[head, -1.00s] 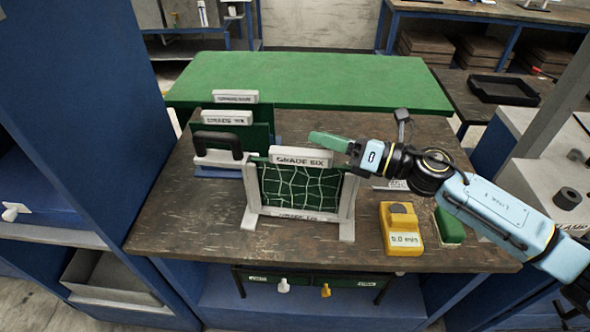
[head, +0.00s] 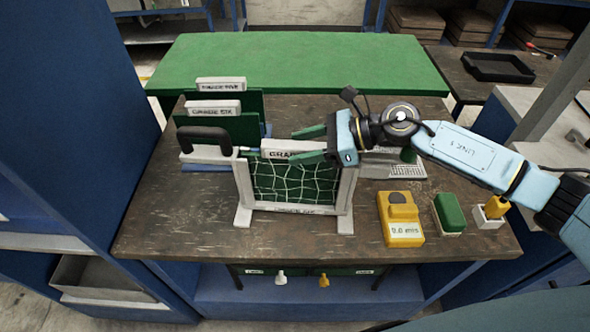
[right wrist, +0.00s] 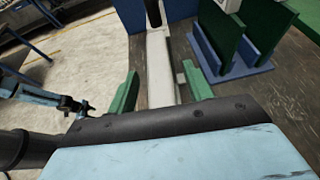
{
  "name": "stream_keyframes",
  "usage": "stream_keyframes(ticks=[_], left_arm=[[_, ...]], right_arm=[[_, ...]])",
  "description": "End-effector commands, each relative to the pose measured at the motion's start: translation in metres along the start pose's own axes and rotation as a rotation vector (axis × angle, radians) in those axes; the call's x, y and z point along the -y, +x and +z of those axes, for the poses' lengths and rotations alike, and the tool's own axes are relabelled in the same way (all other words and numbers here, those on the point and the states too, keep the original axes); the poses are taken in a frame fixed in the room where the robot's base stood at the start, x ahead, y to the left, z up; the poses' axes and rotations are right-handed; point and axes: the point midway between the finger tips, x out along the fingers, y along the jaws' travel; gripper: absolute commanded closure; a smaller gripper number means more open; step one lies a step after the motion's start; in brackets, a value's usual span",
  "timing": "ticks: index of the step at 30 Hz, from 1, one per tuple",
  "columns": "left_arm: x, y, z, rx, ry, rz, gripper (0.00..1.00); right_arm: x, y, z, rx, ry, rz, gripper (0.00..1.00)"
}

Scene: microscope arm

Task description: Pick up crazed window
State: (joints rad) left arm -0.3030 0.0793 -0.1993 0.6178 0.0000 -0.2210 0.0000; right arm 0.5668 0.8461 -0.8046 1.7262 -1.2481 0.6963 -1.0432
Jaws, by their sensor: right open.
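The crazed window (head: 293,184) is a dark green panel covered in pale crack lines. It stands upright in a white frame (head: 241,190) with feet on the bench, a label across its top partly hidden by my gripper. My right gripper (head: 302,145) is open at the top right of the frame, its green fingers on the far and near sides of the top edge. In the right wrist view, a white bar (right wrist: 160,70) lies between the two fingers, with no clear grip on it. My left gripper is not in the head view.
Labelled green plates (head: 225,122) stand in a blue rack behind left, near a black handle (head: 205,137). A yellow timer (head: 400,218), green block (head: 449,212) and small yellow-topped block (head: 492,210) sit at right. The bench front (head: 200,238) is clear.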

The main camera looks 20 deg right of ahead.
Motion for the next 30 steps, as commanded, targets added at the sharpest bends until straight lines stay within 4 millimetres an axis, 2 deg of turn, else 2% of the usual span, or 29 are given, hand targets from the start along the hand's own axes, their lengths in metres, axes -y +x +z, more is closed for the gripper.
stream_keyframes(ticks=[8,18,20,30], left_arm=[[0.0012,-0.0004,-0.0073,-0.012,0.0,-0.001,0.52],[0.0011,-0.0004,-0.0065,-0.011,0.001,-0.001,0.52],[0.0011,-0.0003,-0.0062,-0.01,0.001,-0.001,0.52],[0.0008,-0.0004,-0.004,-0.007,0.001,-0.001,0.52]], right_arm=[[-0.0001,0.0039,-0.0006,0.0,0.001,-0.001,0.49],[-0.0001,0.0036,-0.0006,0.0,0.001,-0.001,0.94],[-0.0001,0.0035,-0.0006,0.0,0.002,0.0,1.0],[0.0002,0.0033,0.0006,0.002,0.001,-0.001,1.0]])
